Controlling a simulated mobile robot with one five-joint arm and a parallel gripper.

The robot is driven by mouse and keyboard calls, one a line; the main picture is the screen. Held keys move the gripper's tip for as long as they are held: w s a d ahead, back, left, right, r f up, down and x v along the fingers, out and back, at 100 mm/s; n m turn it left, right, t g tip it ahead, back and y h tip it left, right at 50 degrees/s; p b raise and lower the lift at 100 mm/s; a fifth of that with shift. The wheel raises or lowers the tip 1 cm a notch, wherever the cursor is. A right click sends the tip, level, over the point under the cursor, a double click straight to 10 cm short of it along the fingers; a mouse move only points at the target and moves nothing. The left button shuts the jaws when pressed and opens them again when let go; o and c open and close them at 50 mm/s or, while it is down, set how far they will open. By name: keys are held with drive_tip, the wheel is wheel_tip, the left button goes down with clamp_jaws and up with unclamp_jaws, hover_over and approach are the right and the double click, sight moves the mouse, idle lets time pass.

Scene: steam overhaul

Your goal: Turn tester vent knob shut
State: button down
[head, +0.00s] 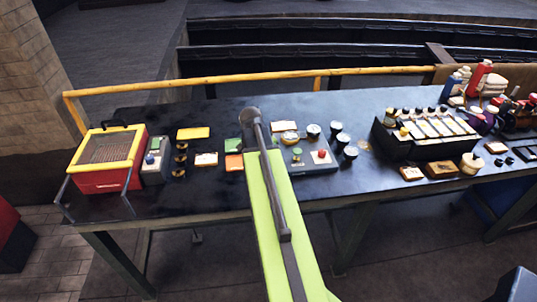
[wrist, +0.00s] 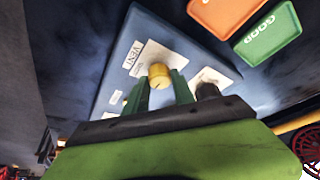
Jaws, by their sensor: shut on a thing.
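The tester is a blue-grey panel (wrist: 118,62) in the wrist view, with a white label reading VENT. Its round yellow vent knob (wrist: 158,70) stands beside that label. My gripper (wrist: 159,82) has its two green fingers on either side of the knob, closed on it. The lower side of the knob and parts of other labels are hidden by the fingers and gripper body. In the head view the tester (head: 322,166) lies on the dark bench behind my arm, with a red button on its right. My gripper is hidden there by the arm.
A green tray marked GOOD (wrist: 267,34) and an orange tray (wrist: 222,10) lie beside the tester. On the bench (head: 190,196), a red and yellow box (head: 102,180) stands left. Dark round pieces (head: 343,140) and a black rack (head: 400,148) stand right of the tester.

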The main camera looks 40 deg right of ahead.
idle(0.4)
drive_tip(key=c, duration=1.1)
unclamp_jaws()
drive_tip(key=shift+o, duration=0.2)
drive_tip(key=p+v, duration=1.6)
drive_tip(key=v, duration=0.1)
drive_tip(key=shift+r, duration=0.25)
